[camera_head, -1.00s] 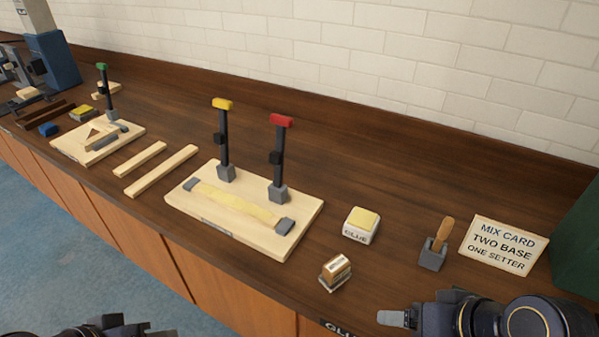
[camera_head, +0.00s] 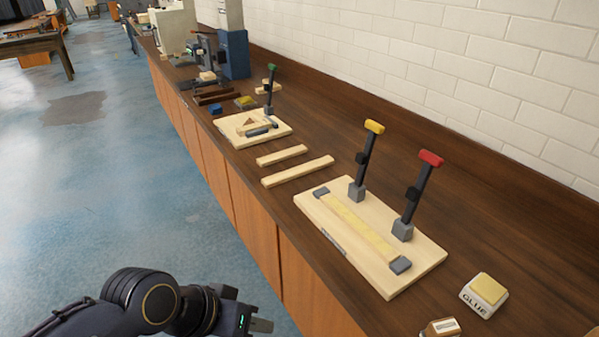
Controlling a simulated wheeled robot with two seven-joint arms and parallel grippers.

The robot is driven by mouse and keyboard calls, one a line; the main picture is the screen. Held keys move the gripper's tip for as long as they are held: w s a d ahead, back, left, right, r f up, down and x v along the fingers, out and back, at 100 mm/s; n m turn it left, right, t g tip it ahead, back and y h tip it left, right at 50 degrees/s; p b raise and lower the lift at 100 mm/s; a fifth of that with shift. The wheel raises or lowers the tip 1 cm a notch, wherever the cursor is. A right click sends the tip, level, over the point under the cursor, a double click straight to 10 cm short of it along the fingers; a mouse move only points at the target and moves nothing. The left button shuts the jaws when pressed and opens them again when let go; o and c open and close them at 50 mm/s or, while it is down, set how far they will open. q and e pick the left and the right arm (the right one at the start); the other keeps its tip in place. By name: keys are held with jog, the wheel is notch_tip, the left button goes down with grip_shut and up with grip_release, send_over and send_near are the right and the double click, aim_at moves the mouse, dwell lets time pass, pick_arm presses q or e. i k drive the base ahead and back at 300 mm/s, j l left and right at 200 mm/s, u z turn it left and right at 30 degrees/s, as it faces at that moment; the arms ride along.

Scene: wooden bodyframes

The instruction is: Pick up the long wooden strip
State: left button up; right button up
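Two pale wooden strips lie side by side on the brown workbench (camera_head: 290,202), left of the large clamp board. The longer wooden strip (camera_head: 298,171) is nearer the front edge; the shorter strip (camera_head: 281,155) lies just behind it. Both lie flat and nothing touches them. My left gripper (camera_head: 262,325) is at the bottom of the head view, over the floor side in front of the bench, well apart from the strips. Its finger gap does not show clearly, and no object shows in it. My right gripper is out of view.
Right of the strips is a board (camera_head: 417,273) with a yellow-topped clamp (camera_head: 366,158) and a red-topped clamp (camera_head: 417,194). Left is a smaller board (camera_head: 235,138) with a green-topped clamp (camera_head: 270,88). A glue block (camera_head: 484,293) sits at lower right. Open floor (camera_head: 110,190) lies left.

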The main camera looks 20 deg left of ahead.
aim_at(270, 182)
jog(key=i+j+z, duration=0.2)
jog(key=j, duration=0.2)
jog(key=i+j+z, duration=0.2)
jog(key=j, duration=0.2)
jog(key=i+j+z, duration=0.2)
jog(key=j, duration=0.2)
jog(key=j+z, duration=0.2)
jog(key=j, duration=0.25)
jog(key=i+j+z, duration=0.2)
jog(key=j, duration=0.3)
jog(key=k, duration=0.05)
